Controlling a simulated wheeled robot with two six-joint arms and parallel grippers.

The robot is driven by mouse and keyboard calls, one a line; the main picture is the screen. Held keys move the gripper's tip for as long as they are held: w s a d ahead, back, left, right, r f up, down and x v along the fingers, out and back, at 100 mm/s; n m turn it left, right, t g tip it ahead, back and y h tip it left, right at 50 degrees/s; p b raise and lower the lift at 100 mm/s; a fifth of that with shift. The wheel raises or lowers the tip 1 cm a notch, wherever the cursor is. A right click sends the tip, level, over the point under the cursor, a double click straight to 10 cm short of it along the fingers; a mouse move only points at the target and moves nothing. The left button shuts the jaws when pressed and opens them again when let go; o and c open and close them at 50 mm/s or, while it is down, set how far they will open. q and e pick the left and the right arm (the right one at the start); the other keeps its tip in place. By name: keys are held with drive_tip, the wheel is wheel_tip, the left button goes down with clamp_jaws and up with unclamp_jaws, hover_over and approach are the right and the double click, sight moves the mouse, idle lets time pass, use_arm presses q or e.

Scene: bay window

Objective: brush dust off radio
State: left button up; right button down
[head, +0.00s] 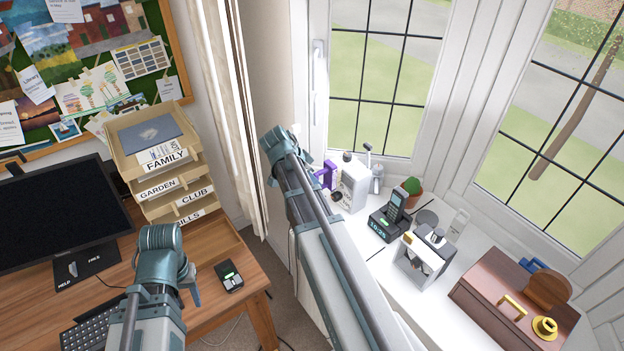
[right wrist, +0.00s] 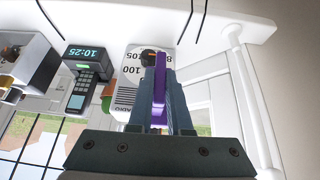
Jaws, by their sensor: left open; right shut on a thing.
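The radio (head: 354,182) is a pale box on the white window sill; its dial face, with large numbers, shows in the right wrist view (right wrist: 128,92). My right gripper (right wrist: 160,75) is shut on a purple thing (right wrist: 159,88), likely the brush, held upright in front of the radio face; touching or apart I cannot tell. Its purple part also shows in the head view (head: 327,174), beside the radio's left side. The right gripper is mostly hidden behind my right arm there. My left gripper (head: 192,285), partly seen over the desk, is open. Dust cannot be made out.
A cordless phone with clock (head: 391,220), a potted cactus (head: 412,188), a grey-white open box (head: 425,256) and a brown case (head: 500,310) crowd the sill. The window is behind. Letter trays (head: 150,165) and a monitor (head: 55,215) stand on the desk (head: 225,250).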

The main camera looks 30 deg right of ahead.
drive_tip(key=s, duration=0.3)
drive_tip(key=s, duration=0.3)
drive_tip(key=shift+s+d, duration=0.2)
drive_tip(key=shift+d, duration=0.1)
drive_tip(key=shift+w, duration=0.15)
idle(0.4)
drive_tip(key=shift+w+a, duration=0.15)
drive_tip(key=shift+w, duration=1.5)
